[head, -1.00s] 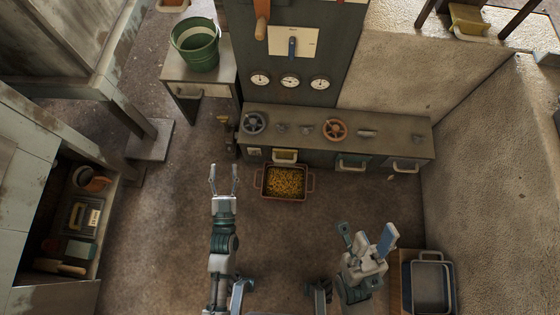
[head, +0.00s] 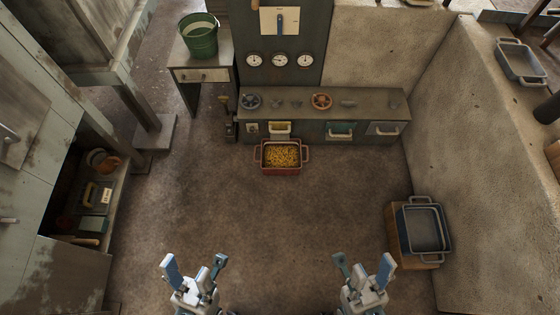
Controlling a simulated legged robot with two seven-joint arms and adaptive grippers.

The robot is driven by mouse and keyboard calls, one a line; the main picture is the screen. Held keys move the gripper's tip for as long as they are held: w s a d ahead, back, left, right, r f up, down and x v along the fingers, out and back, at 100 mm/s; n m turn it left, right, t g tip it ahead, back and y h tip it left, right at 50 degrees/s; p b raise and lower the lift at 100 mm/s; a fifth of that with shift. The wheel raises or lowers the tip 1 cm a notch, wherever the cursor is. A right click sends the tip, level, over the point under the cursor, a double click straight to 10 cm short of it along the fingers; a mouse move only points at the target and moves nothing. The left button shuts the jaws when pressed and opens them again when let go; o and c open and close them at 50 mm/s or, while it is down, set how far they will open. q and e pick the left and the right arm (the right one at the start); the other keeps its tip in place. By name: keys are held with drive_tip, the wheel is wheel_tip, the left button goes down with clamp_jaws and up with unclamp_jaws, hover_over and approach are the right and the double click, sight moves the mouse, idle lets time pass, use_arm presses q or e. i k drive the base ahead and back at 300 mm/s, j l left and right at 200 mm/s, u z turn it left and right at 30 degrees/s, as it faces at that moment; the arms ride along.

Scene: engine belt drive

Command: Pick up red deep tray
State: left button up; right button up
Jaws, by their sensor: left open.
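The red deep tray (head: 281,169) sits on the floor in front of the low grey bench. It has a handle at each side and is filled with small yellow pieces. My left gripper (head: 194,264) is at the bottom of the view, left of centre, open and empty, well apart from the tray. My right gripper (head: 363,265) is at the bottom right of centre, its fingers spread and nothing between them, also far from the tray.
The bench (head: 380,107) with valve wheels stands behind the tray. Stacked blue and grey trays (head: 424,204) rest on a wooden box at the right. A green bucket (head: 200,38) stands on a side table. An open cabinet (head: 90,200) is at the left. The middle floor is clear.

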sight(278, 159)
drive_tip(key=i+l, duration=0.15)
drive_tip(key=i, duration=0.35)
drive_tip(key=i+l, duration=0.15)
drive_tip(key=i, duration=0.3)
drive_tip(key=i+l, duration=0.15)
drive_tip(key=i, duration=0.35)
drive_tip(key=i+l, duration=0.15)
drive_tip(key=i, duration=0.3)
drive_tip(key=j+u, duration=0.05)
